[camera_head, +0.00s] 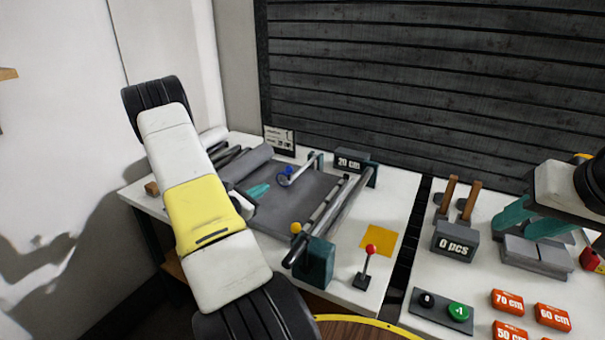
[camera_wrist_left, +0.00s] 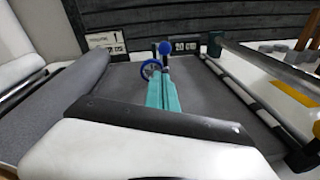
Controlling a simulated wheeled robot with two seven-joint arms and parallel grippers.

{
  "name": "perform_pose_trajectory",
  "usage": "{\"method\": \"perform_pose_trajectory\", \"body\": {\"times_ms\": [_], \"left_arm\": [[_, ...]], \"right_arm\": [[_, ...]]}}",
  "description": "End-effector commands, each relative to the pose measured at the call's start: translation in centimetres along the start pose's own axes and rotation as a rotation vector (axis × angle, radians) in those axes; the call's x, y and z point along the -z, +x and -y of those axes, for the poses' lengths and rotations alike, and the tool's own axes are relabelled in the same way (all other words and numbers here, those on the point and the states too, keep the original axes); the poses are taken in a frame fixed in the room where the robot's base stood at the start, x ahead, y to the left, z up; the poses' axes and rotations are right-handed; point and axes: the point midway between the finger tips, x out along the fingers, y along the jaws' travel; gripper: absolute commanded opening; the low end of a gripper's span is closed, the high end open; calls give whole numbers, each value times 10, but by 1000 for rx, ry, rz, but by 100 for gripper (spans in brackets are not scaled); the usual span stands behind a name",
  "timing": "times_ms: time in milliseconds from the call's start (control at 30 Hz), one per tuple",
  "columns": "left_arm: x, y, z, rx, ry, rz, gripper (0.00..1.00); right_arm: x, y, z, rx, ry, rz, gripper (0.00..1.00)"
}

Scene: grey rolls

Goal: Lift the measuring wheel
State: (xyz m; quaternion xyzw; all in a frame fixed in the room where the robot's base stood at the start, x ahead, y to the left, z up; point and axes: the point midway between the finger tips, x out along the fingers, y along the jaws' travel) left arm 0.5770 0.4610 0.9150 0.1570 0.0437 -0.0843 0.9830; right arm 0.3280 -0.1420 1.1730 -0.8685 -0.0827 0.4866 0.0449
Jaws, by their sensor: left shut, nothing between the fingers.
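The measuring wheel (camera_head: 287,173), a small blue wheel on a grey arm, stands at the far side of the grey sheet bed. In the left wrist view the blue wheel (camera_wrist_left: 150,69) and a round blue knob (camera_wrist_left: 165,48) show just beyond my fingertips. My left gripper (camera_head: 262,189) has teal fingers, shut and empty, above the grey sheet and short of the wheel. The fingers also show in the left wrist view (camera_wrist_left: 162,88). My right gripper (camera_head: 520,220) is at the right edge, its teal fingers apart above a grey block; the arm partly leaves the view.
A grey roll (camera_head: 243,165) lies left of the bed. A metal bar (camera_head: 330,215) runs along its right side, by a 20 cm display (camera_head: 352,161). A red-knobbed lever (camera_head: 367,262) and yellow square (camera_head: 379,240) are nearer. The right table holds a 0 pcs display (camera_head: 455,244).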

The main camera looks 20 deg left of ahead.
Motion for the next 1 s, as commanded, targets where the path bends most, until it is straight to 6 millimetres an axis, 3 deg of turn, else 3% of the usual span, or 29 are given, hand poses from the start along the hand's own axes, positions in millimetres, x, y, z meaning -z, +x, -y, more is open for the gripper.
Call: {"method": "perform_pose_trajectory", "body": {"times_ms": [267,700,1000], "left_arm": [[-1,12,1,4,2,2,0],[-1,86,2,5,2,1,0],[-1,101,1,3,1,0,0]], "right_arm": [[0,0,0,0,0,0,36],[0,0,0,0,0,0,36],[0,0,0,0,0,0,36]]}}
